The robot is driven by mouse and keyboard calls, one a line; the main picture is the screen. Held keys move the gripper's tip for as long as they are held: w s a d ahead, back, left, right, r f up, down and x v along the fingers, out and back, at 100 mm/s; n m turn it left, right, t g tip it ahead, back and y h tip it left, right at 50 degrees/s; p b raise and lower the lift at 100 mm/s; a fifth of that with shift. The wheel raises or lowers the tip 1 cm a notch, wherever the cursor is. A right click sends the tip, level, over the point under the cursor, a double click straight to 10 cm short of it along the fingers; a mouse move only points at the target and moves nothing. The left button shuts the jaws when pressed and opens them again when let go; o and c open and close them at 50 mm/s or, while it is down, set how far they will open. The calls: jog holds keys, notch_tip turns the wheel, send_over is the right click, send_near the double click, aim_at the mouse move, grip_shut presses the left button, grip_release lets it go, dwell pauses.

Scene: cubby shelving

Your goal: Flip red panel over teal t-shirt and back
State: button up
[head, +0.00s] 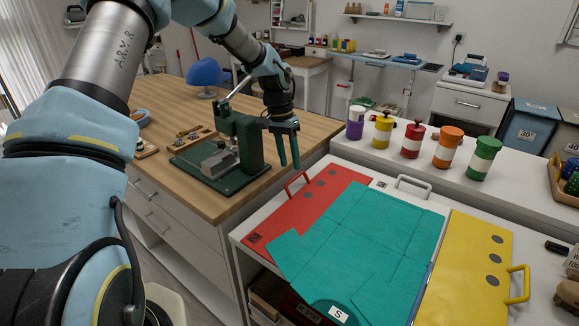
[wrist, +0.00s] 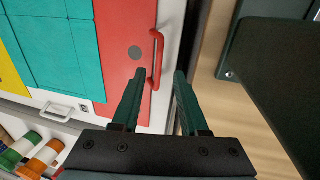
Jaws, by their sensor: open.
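The teal t-shirt (head: 360,245) lies spread flat over the folding board on the white counter, with an S label at its lower edge. The red panel (head: 312,208) lies flat at the left of the board, partly under the shirt. Its red handle (head: 296,184) stands at its outer left edge. My gripper (head: 289,166) is open and empty, above and near the red handle.
The yellow panel (head: 475,265) lies at right with a yellow handle. A white handle (head: 413,185) is at the back. A green press (head: 220,150) stands on the wooden bench close left of my gripper. Several coloured jars (head: 412,140) stand on the ledge behind.

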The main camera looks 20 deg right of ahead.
jog(key=shift+s+d+f+p, duration=0.1)
jog(key=shift+s+f+p, duration=0.15)
jog(key=shift+f, duration=0.75)
jog(key=shift+s+d+f+p, duration=0.1)
jog(key=shift+s+f+p, duration=0.1)
jog(key=shift+f, duration=0.75)
jog(key=shift+c, duration=0.2)
grip_shut()
